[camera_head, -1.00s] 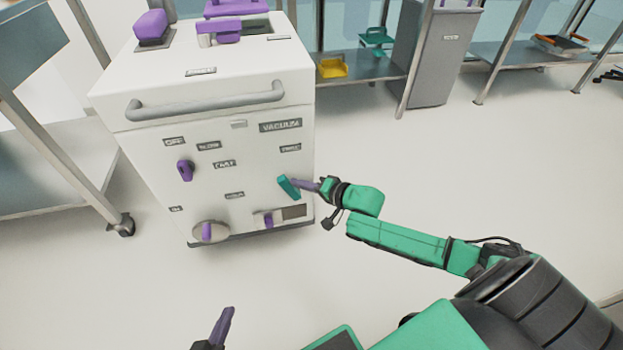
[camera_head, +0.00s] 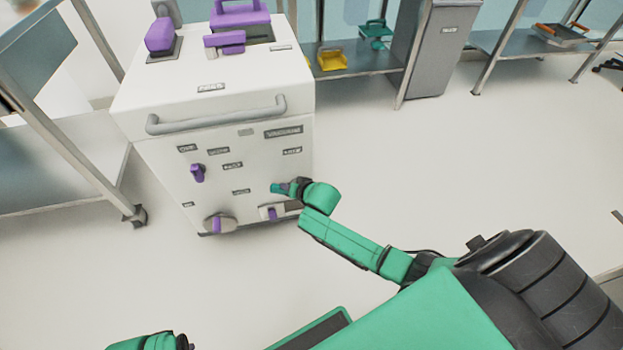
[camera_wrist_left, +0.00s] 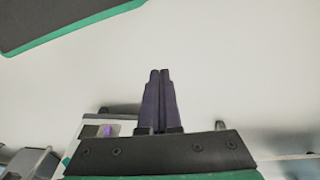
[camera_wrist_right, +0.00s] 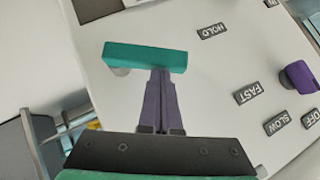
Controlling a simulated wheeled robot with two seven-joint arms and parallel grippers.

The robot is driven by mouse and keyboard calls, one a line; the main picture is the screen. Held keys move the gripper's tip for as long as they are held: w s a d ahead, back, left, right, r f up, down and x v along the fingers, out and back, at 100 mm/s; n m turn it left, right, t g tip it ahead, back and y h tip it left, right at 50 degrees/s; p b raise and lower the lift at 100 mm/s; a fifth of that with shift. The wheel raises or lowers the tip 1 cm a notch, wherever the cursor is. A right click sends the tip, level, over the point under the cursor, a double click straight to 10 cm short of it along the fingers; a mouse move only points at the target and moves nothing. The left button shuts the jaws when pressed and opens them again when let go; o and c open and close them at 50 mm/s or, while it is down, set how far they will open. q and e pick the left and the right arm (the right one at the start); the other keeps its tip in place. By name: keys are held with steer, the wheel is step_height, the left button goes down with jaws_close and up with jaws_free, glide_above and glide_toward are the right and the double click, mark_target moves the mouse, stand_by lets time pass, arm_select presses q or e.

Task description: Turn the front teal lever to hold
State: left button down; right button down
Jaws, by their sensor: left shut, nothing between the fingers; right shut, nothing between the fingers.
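The teal lever (camera_head: 277,187) is on the lower right of the white cabinet's front. In the right wrist view the lever (camera_wrist_right: 146,57) lies nearly level in the picture, its grey hub under the left end and its right end towards the HOLD label (camera_wrist_right: 212,31). My right gripper (camera_wrist_right: 161,73) is shut and empty, its tips against or very near the lever's lower side; I cannot tell if they touch. In the head view the right gripper (camera_head: 289,187) largely hides its own fingers. My left gripper (camera_wrist_left: 160,72) is shut and empty, away from the cabinet.
The white cabinet (camera_head: 222,160) has a grey handle bar (camera_head: 218,116) across its front. A purple knob (camera_head: 198,173) and lower purple levers (camera_head: 217,224) (camera_head: 272,213) are near the teal lever. A shelf cart (camera_head: 70,205) stands at the left.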

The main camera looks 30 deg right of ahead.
mark_target(279, 193)
steer(key=shift+w+a+f+n+g+h+b, duration=0.15)
steer(key=shift+a+f+n+g+h+b, duration=0.1)
steer(key=shift+a+f+n+h, duration=0.25)
steer(key=shift+w+a+f+n+g+h+b, duration=0.15)
steer(key=shift+a+f+n+g+h+b, duration=0.15)
steer(key=shift+a+h, duration=0.35)
steer(key=shift+w+a+f+h+b, duration=0.1)
steer(key=shift+a+f+h+b, duration=0.1)
steer(key=shift+f+h+b, duration=0.4)
arm_select(q)
steer(key=shift+s+d+r, duration=0.1)
steer(key=shift+s+r, duration=0.1)
steer(key=shift+r, duration=1.2)
steer(key=shift+s+d+r, duration=0.1)
steer(key=shift+s+r, duration=0.05)
steer(key=shift+r, duration=1.2)
arm_select(e)
steer(key=shift+a, duration=0.15)
